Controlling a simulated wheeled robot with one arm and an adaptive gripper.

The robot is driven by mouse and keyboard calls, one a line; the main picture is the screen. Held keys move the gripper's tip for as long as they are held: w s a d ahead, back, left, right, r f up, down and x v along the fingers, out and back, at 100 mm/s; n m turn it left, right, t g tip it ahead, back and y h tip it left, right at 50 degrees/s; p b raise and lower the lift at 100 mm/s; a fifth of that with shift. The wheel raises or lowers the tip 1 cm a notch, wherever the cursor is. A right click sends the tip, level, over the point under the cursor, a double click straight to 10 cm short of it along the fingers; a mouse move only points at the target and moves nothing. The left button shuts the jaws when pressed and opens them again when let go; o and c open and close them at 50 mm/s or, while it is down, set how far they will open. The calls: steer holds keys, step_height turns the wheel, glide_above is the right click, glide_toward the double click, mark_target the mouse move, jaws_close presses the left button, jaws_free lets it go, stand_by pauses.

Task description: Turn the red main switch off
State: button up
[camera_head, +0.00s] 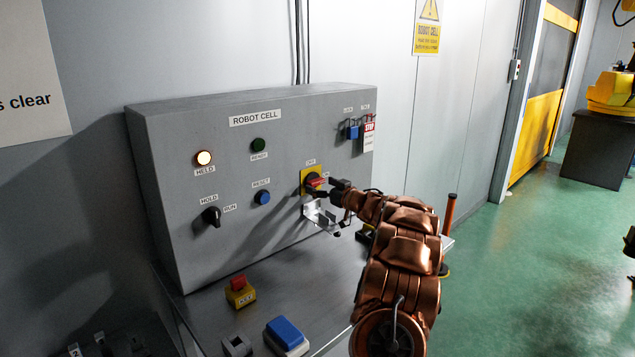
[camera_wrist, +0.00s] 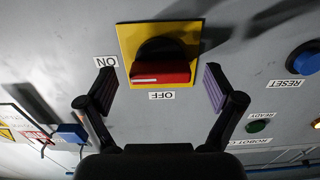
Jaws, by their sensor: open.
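The red main switch (camera_head: 316,183) sits on a yellow plate on the grey ROBOT CELL box. In the wrist view, which is upside down, its red handle (camera_wrist: 160,74) lies level across the yellow plate (camera_wrist: 126,42). The ON label (camera_wrist: 106,61) is at the handle's left and the OFF label (camera_wrist: 162,96) is below it in that view. My gripper (camera_head: 328,189) is close in front of the switch. In the wrist view, my gripper (camera_wrist: 160,88) is open, one finger on each side of the handle, with gaps showing.
A metal bracket (camera_head: 319,216) sticks out below the switch. A blue RESET button (camera_head: 263,197) and a black HOLD/RUN knob (camera_head: 211,215) are to its left. A red-and-yellow key block (camera_head: 239,292) stands on the shelf.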

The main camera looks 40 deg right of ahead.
steer(key=shift+w, duration=1)
steer(key=c, duration=1.1)
